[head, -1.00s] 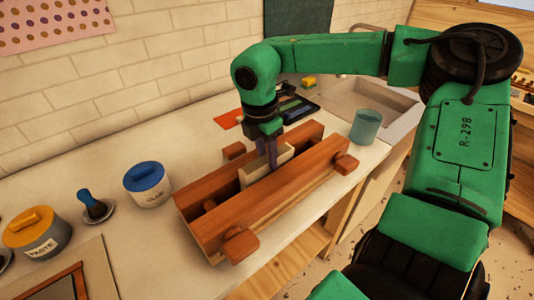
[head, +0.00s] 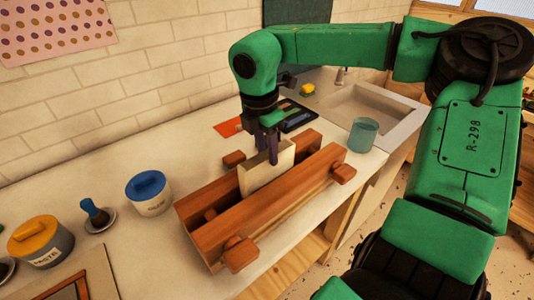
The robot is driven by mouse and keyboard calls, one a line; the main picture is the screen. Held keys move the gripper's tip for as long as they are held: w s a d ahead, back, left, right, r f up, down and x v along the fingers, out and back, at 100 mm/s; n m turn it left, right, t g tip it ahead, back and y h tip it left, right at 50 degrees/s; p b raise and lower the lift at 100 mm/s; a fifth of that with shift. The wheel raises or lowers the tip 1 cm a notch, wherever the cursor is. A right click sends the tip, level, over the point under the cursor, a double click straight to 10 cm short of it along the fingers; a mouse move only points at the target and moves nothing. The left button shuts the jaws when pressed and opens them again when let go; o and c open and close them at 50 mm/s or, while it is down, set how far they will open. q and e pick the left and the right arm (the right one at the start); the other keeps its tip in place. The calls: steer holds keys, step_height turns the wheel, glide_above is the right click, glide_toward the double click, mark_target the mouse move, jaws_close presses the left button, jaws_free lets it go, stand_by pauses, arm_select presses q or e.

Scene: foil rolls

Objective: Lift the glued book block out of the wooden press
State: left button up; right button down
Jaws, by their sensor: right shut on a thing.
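The wooden press (head: 255,220) lies on the worktop, with two long reddish beams and knobs at its ends. The pale book block (head: 262,175) stands upright between the beams, its upper part above them and its lower edge hidden behind the front beam. My right gripper (head: 273,155) points down from above and is shut on the top of the book block, one dark finger showing on the near face. My left gripper is not in view.
A blue-lidded pot (head: 148,193), a brush in a dish (head: 96,214) and a yellow-lidded paste pot (head: 40,241) stand left of the press. A teal cup (head: 363,135) stands to the right, near the sink (head: 370,108). An orange-red sheet (head: 228,127) lies behind.

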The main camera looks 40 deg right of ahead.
steer(key=shift+r+p, duration=1.7)
steer(key=shift+r, duration=1.6)
